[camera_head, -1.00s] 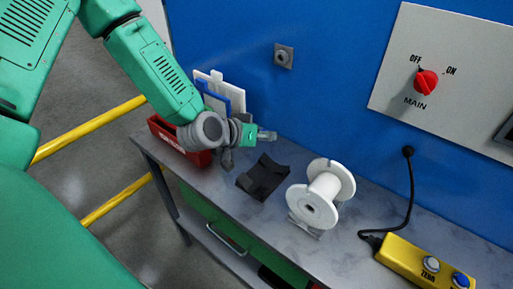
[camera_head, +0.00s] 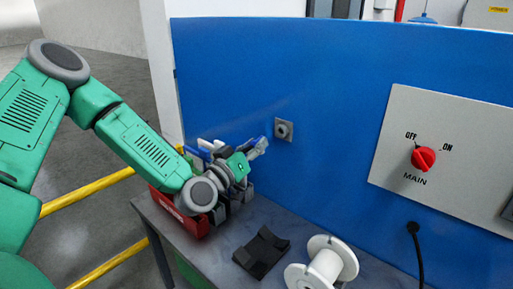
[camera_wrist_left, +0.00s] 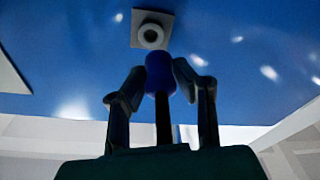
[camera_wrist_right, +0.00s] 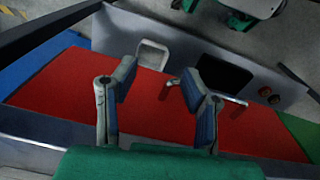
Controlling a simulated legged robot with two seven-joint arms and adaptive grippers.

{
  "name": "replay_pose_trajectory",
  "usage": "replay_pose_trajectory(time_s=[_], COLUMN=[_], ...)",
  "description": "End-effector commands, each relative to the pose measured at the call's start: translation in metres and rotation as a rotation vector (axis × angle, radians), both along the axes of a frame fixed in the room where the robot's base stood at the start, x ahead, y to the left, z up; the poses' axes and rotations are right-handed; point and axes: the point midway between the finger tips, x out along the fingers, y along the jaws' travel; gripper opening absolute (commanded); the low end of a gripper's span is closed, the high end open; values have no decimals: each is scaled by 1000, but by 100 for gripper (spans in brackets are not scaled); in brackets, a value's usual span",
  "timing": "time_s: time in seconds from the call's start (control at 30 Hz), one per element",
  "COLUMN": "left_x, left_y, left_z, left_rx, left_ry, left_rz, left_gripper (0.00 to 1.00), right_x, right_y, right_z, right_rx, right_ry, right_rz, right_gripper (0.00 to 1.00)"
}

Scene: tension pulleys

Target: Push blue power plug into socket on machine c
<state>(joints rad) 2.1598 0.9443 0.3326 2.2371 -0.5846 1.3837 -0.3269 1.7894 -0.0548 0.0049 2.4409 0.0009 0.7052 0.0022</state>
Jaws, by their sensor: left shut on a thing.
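My left gripper (camera_head: 262,146) is shut on the blue power plug (camera_wrist_left: 160,74), whose black cable runs back between the fingers. In the head view the gripper points right, toward the square grey socket (camera_head: 284,130) on the blue wall of the machine. In the left wrist view the socket (camera_wrist_left: 151,36) lies just beyond the plug's tip, slightly left of it; a touch cannot be judged. The plug itself is hard to make out in the head view. My right gripper (camera_wrist_right: 158,78) is open and empty in its wrist view, above a red surface, and is outside the head view.
A red bin (camera_head: 168,202) stands behind my left wrist, with blue and white items near it. A black cradle (camera_head: 262,251) and a white spool (camera_head: 328,266) sit on the grey bench. A red MAIN switch (camera_head: 424,158) is on the grey panel at right.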

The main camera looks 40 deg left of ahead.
Motion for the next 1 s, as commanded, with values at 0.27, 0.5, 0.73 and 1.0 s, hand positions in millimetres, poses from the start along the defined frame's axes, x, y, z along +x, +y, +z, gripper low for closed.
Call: replay_pose_trajectory(time_s=[0.27,0.5,0.73,1.0], left_x=[20,42,54,57], left_y=[-3,-2,-3,-6], left_z=[-1,-2,-1,0], left_rx=[3,0,-1,0], left_ry=[-1,-2,1,0], left_rz=[-2,-1,-1,-2], left_gripper=[0,0,0,0], right_x=[0,0,0,0], right_y=[0,0,0,0], right_z=[-7,-13,-15,-16], right_rx=[0,0,0,0], right_ry=[0,0,0,0], right_rz=[0,0,0,0], right_gripper=[40,40,40,40])
